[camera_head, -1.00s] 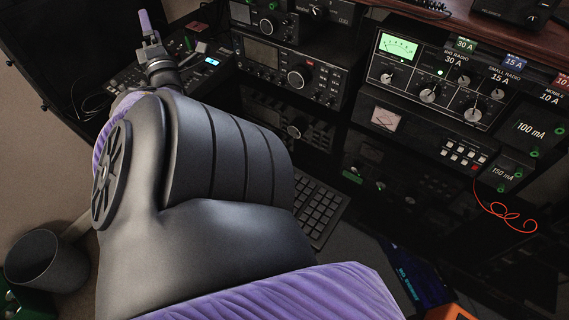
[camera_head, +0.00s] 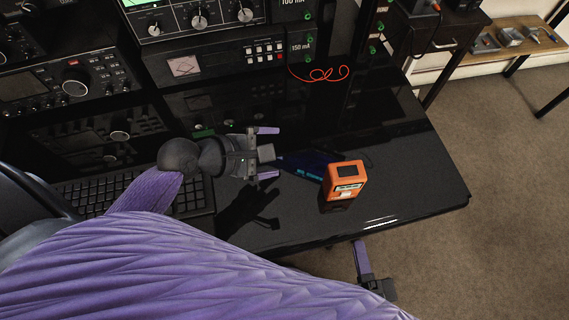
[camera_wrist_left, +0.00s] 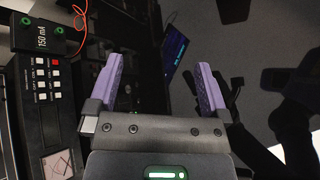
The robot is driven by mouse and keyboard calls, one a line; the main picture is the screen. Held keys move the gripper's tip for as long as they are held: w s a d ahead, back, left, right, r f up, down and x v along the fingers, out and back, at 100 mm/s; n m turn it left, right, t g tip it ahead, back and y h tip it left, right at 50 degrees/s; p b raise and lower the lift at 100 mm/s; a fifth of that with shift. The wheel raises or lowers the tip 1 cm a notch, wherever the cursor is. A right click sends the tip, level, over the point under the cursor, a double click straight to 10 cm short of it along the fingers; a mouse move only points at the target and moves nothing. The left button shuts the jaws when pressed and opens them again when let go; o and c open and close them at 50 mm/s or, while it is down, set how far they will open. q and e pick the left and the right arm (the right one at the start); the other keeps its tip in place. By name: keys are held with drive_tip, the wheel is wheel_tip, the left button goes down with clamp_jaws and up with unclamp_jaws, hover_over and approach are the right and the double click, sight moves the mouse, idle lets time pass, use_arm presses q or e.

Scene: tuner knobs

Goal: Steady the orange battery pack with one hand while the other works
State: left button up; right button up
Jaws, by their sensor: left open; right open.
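The orange battery pack (camera_head: 344,181) stands on the glossy black desk near its front right part, with a dark square on its top and a pale label on its side. My left gripper (camera_head: 268,152) is open and empty above the desk, to the left of the pack and apart from it. The left wrist view shows its two purple fingers (camera_wrist_left: 152,85) spread with nothing between them; the pack does not show there. My right gripper (camera_head: 362,260) is partly in view below the desk's front edge, open, apart from the pack; the rest of it is hidden.
A dark blue card (camera_head: 308,164) lies between my left gripper and the pack. A keyboard (camera_head: 98,193) is at the left, and radio units (camera_head: 70,80) stand behind. The desk's right end (camera_head: 420,175) is clear.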

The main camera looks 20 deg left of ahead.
sight(333, 173)
use_arm(q)
drive_tip(key=s+d+r+n+g+h, duration=0.25)
drive_tip(key=d+n+h, duration=0.2)
drive_tip(key=d, duration=0.25)
drive_tip(key=shift+t, duration=0.35)
drive_tip(key=x, duration=0.9)
drive_tip(key=shift+d+r, duration=0.35)
drive_tip(key=shift+c, duration=0.3)
clamp_jaws()
use_arm(e)
clamp_jaws()
